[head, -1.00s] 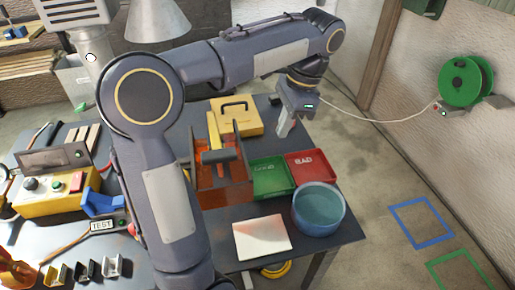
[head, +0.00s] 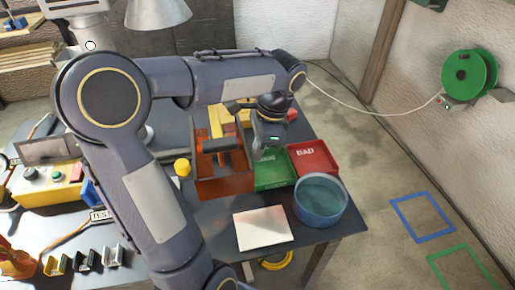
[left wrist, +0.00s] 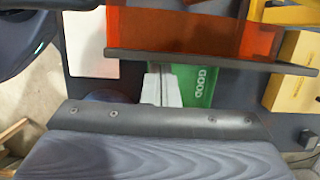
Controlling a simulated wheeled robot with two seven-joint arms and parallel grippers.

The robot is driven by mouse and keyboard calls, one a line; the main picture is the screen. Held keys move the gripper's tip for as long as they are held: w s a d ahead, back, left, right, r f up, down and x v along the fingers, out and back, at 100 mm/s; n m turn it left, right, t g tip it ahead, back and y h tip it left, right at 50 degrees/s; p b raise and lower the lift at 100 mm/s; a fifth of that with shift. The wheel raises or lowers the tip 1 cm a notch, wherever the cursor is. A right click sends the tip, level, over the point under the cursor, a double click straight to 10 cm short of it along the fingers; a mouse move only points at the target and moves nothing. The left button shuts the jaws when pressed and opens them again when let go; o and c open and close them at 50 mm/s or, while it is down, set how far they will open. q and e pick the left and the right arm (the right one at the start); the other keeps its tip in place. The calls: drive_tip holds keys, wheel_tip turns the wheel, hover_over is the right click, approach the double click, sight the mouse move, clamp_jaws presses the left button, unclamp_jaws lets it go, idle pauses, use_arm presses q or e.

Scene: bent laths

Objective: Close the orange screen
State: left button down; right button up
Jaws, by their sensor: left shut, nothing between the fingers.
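The orange screen (head: 222,186) is a see-through orange panel in a dark frame, part of a box-like fixture mid-table in the head view. In the left wrist view the orange panel (left wrist: 180,30) fills the top, with a long dark bar along its lower edge. My left gripper (head: 260,155) hangs just right of the screen, over the green GOOD tray (head: 278,181). Its pale fingers (left wrist: 163,84) are together and empty, close to the dark bar; I cannot tell whether they touch it. My right gripper is not in view.
A red BAD tray (head: 316,157) and a round blue bin (head: 320,203) stand right of the green tray. A white plate (head: 263,229) lies in front. A yellow case (head: 230,117) stands behind. A yellow control box (head: 48,193) is at left.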

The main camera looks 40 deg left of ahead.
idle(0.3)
use_arm(q)
drive_tip(key=s+a+p, duration=0.2)
drive_tip(key=s+a, duration=1.1)
drive_tip(key=s, duration=0.4)
drive_tip(key=shift+a, duration=0.3)
drive_tip(key=p+v, duration=0.1)
drive_tip(key=v, duration=0.7)
drive_tip(key=shift+d+f, duration=0.1)
drive_tip(key=shift+f, duration=0.05)
